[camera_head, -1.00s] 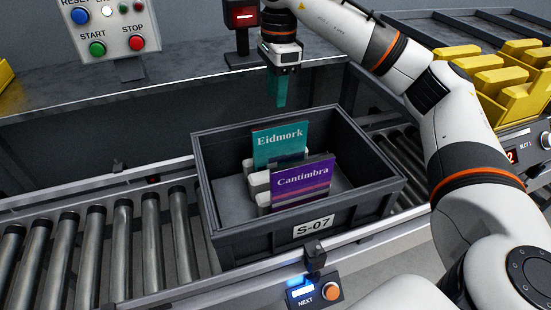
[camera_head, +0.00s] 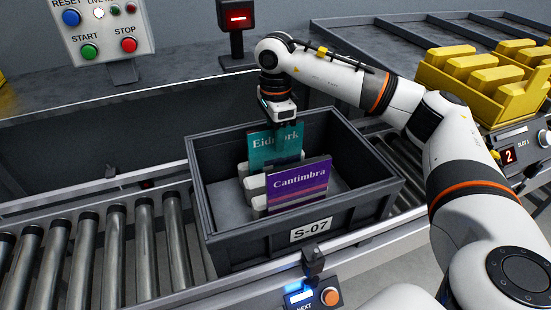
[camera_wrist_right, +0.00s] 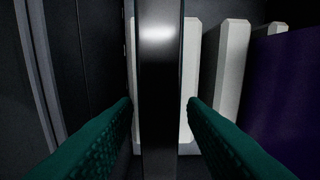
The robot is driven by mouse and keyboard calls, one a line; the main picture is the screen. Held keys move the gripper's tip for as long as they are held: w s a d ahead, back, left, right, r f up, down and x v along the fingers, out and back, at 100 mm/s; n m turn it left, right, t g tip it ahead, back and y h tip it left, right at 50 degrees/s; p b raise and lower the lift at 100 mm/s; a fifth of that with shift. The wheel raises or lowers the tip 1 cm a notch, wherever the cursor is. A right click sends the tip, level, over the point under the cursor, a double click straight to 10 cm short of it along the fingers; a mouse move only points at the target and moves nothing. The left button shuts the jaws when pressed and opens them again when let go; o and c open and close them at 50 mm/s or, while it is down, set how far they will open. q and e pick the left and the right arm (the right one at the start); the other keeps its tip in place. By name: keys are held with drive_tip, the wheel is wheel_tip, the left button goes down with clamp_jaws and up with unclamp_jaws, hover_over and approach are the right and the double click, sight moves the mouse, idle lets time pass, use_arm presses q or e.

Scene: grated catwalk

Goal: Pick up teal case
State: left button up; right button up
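The teal case (camera_head: 262,160), labelled "Eidmork", stands upright in a white slotted holder inside the dark crate (camera_head: 350,222) marked S-07. My right gripper (camera_head: 284,138) points down at its top edge and covers part of the label. In the right wrist view the case shows edge-on as a dark, shiny strip (camera_wrist_right: 161,70). The two green fingers of the right gripper (camera_wrist_right: 160,104) are on either side of it, with narrow gaps showing, so the gripper is open around the case. My left gripper is not in view.
A purple case (camera_head: 298,187), labelled "Cantimbra", stands in front of the teal one in the same crate. The crate sits on a roller conveyor (camera_head: 100,243). A button panel (camera_head: 100,30) and a red-lit post (camera_head: 237,18) stand behind. Yellow blocks (camera_head: 480,75) are at the right.

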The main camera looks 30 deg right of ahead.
clamp_jaws()
drive_tip(key=shift+r, duration=0.1)
idle(0.3)
